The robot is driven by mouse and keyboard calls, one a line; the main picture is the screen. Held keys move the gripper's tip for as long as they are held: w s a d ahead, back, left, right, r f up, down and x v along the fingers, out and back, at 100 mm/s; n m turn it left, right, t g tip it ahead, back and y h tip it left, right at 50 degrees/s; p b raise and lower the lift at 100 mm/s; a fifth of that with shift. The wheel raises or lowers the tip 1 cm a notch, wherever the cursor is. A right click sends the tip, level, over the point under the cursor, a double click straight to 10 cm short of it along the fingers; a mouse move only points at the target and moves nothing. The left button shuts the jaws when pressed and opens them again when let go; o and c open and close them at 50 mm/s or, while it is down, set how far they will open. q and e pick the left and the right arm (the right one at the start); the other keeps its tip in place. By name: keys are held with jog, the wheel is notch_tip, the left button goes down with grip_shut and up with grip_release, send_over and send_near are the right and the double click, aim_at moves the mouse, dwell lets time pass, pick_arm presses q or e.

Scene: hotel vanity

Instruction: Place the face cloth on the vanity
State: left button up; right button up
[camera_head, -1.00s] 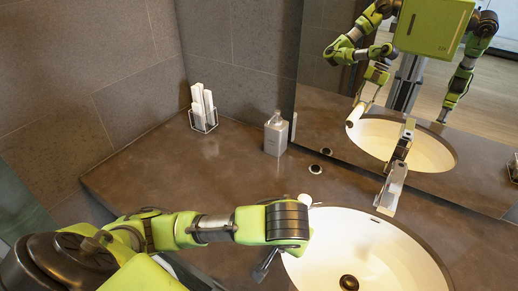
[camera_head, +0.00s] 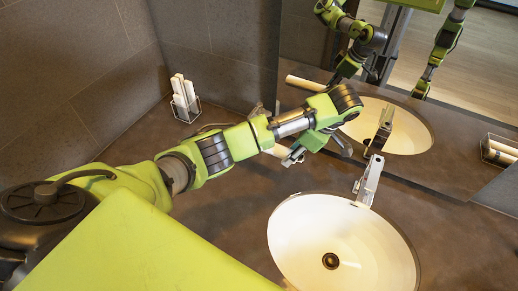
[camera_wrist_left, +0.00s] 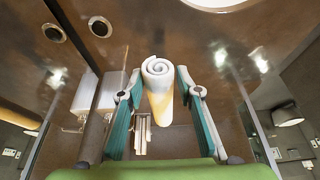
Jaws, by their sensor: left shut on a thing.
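The face cloth is a white roll, seen end-on with a spiral between the fingers in the left wrist view (camera_wrist_left: 158,85). My left gripper (camera_wrist_left: 155,88) is shut on it. In the head view, the gripper (camera_head: 293,157) is above the brown vanity top (camera_head: 235,215), behind the sink's left side and close to the mirror. The cloth (camera_head: 276,149) shows there only partly, beside the fingers and behind my arm. Its height above the vanity is hard to judge. My right gripper is not directly in view.
The white sink (camera_head: 300,235) and its faucet (camera_head: 369,180) lie right of the gripper. A wire holder with white rolls (camera_head: 182,95) stands at the back left. The bottle is mostly hidden behind my arm. The mirror (camera_head: 325,45) rises behind. The left counter has free room.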

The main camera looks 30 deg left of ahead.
pick_arm(q)
jog(key=w+a+f+b, duration=0.2)
jog(key=a, duration=0.1)
jog(key=w+a+f+b, duration=0.2)
jog(key=a+f+b, duration=0.1)
jog(key=w+a+f+b, duration=0.1)
jog(key=a+f+b, duration=0.2)
jog(key=a, duration=0.1)
jog(key=shift+w+a, duration=0.1)
jog(key=shift+w, duration=0.3)
jog(key=shift+w+a+f, duration=0.15)
jog(key=shift+a+f, duration=0.2)
jog(key=shift+f, duration=0.2)
notch_tip(320, 180, down, 3)
jog(key=shift+a+f, duration=0.1)
jog(key=shift+a, duration=0.05)
jog(key=shift+w+f, duration=0.1)
jog(key=shift+f, duration=0.1)
pick_arm(e)
notch_tip(320, 180, down, 9)
jog(key=w, duration=0.1)
jog(key=shift+a, duration=0.25)
jog(key=shift+w, duration=0.1)
